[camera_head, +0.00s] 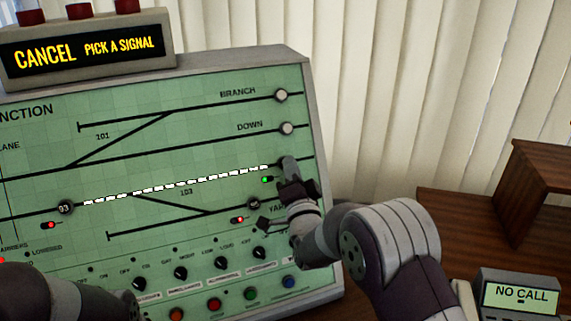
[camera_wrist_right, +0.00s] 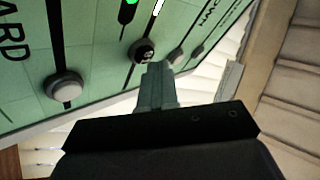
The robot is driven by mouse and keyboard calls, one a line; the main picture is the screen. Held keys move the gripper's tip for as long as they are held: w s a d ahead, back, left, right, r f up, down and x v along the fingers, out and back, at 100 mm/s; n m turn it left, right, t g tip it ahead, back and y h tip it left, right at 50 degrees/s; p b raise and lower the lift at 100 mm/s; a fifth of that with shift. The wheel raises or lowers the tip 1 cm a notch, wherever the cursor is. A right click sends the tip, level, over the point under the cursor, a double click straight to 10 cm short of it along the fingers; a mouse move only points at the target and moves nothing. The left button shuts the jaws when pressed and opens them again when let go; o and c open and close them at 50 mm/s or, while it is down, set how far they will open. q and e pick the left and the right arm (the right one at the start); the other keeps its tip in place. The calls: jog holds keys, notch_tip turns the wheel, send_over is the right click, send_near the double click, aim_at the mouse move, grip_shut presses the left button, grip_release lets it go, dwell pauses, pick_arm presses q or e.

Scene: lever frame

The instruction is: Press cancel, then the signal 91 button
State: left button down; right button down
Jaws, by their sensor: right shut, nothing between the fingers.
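The green signal panel (camera_head: 215,140) faces me, with a white dashed line lit across its middle track. The display (camera_head: 90,48) above it reads "CANCEL PICK A SIGNAL". My right gripper (camera_head: 288,172) is shut and empty at the right end of the dashed line, covering the button there. In the wrist view its fingertips (camera_wrist_right: 155,72) are beside a dark round button (camera_wrist_right: 143,50) with white digits too small to read surely; contact is unclear. Another dark button marked 93 (camera_head: 66,207) sits at the left. I cannot read which button is cancel. My left gripper is out of view.
Pale buttons sit at Branch (camera_head: 281,95) and Down (camera_head: 288,128); the Yard button (camera_wrist_right: 65,88) shows in the wrist view. Knobs and coloured buttons (camera_head: 214,304) line the panel's bottom. A "NO CALL" box (camera_head: 520,293) stands at right.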

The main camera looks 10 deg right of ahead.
jog(key=shift+w+a+f+b, duration=0.1)
jog(key=shift+w+f+b, duration=0.15)
jog(key=shift+w+b, duration=0.2)
dwell(0.4)
jog(key=shift+s, duration=0.1)
jog(key=shift+s+r, duration=0.45)
jog(key=shift+s, duration=0.25)
jog(key=s, duration=0.1)
jog(key=s+d+r, duration=0.1)
jog(key=s, duration=0.1)
jog(key=s+r, duration=0.1)
jog(key=shift+s+d+r+p, duration=0.15)
jog(key=shift+p, duration=0.2)
dwell(0.4)
